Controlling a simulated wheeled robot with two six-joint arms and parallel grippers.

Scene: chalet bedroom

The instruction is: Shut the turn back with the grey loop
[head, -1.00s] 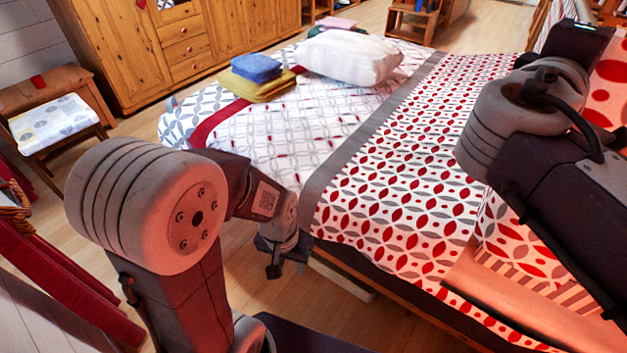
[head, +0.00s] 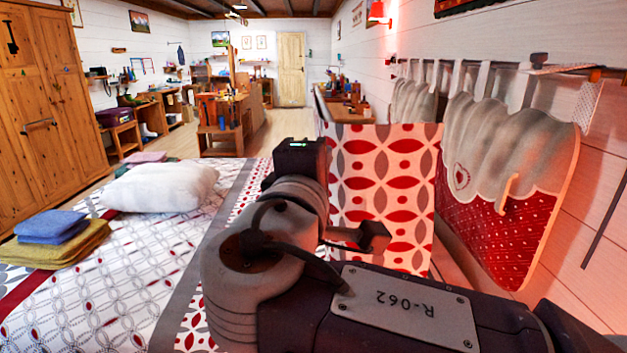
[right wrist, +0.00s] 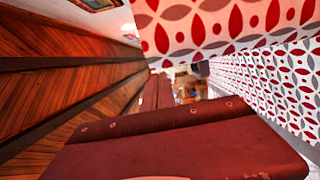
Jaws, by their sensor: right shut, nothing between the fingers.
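The turn back (head: 385,190) appears in the head view as a white panel with red and grey leaf shapes, standing steeply up from the bed. My right arm passes in front of its lower left. My right gripper (head: 368,238) is shut and empty, low in front of the panel. In the right wrist view my right gripper (right wrist: 155,92) points along the bed, with the patterned cloth (right wrist: 230,25) above it. I cannot tell whether it touches the cloth. I cannot make out the grey loop in either view. My left gripper is out of view.
The bed cover (head: 90,300) lies left of my arm, with a white pillow (head: 160,187) and folded towels (head: 55,240). A padded red and grey headboard cushion (head: 510,200) hangs on the right wall. Wooden boards (right wrist: 60,90) line the left of the wrist view.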

